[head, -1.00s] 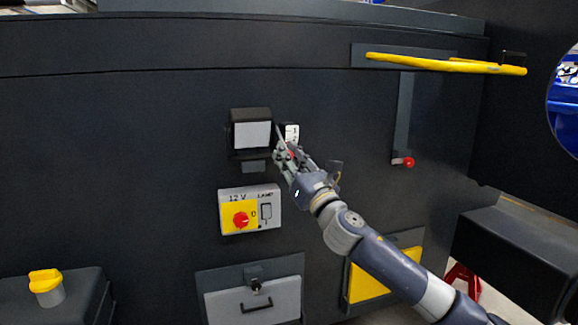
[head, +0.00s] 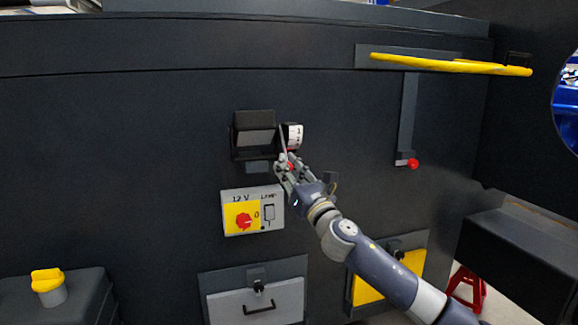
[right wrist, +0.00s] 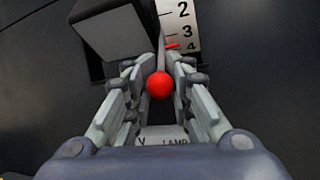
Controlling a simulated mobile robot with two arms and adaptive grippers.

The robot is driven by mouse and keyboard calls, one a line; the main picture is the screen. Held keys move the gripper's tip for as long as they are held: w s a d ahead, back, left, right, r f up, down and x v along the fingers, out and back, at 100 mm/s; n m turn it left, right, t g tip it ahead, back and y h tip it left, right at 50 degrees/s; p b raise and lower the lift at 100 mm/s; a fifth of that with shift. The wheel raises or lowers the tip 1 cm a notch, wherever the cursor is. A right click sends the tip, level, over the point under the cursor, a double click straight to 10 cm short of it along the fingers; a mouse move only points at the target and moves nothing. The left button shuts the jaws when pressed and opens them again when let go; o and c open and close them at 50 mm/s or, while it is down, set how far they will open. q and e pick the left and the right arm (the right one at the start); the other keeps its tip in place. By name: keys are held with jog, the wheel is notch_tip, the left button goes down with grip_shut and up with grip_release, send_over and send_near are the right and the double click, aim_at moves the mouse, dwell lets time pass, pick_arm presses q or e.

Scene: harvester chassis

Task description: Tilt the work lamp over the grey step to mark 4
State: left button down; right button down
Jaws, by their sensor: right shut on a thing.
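The work lamp (head: 255,134) is a black housing with a grey face on the dark wall, above the grey step (head: 262,302). Its face is tilted downward. It also shows in the right wrist view (right wrist: 118,35). A white mark plate (head: 293,136) stands at its right side. In the right wrist view the plate (right wrist: 180,22) shows 2, 3 and 4, and a red pointer (right wrist: 172,46) lies below the 3, close to the 4. My right gripper (head: 286,165) is shut on the lamp's lever, around its red ball knob (right wrist: 160,85). My left gripper is out of view.
A 12 V lamp switch box (head: 252,211) with a red knob sits just below the lamp. A yellow handrail (head: 450,64) and a red-knobbed lever (head: 408,120) are to the right. A yellow panel (head: 372,288) is behind my right arm. A yellow-capped dark box (head: 75,298) is lower left.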

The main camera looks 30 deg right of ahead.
jog(key=shift+w+f, duration=0.5)
jog(key=shift+f, duration=0.4)
jog(key=shift+w, duration=0.1)
jog(key=c, duration=1.7)
grip_release()
jog(key=o, duration=0.3)
jog(key=shift+w+d, duration=0.1)
jog(key=shift+d, duration=0.05)
jog(key=shift+r, duration=0.2)
jog(key=v, duration=1.2)
jog(key=shift+d+f, duration=0.1)
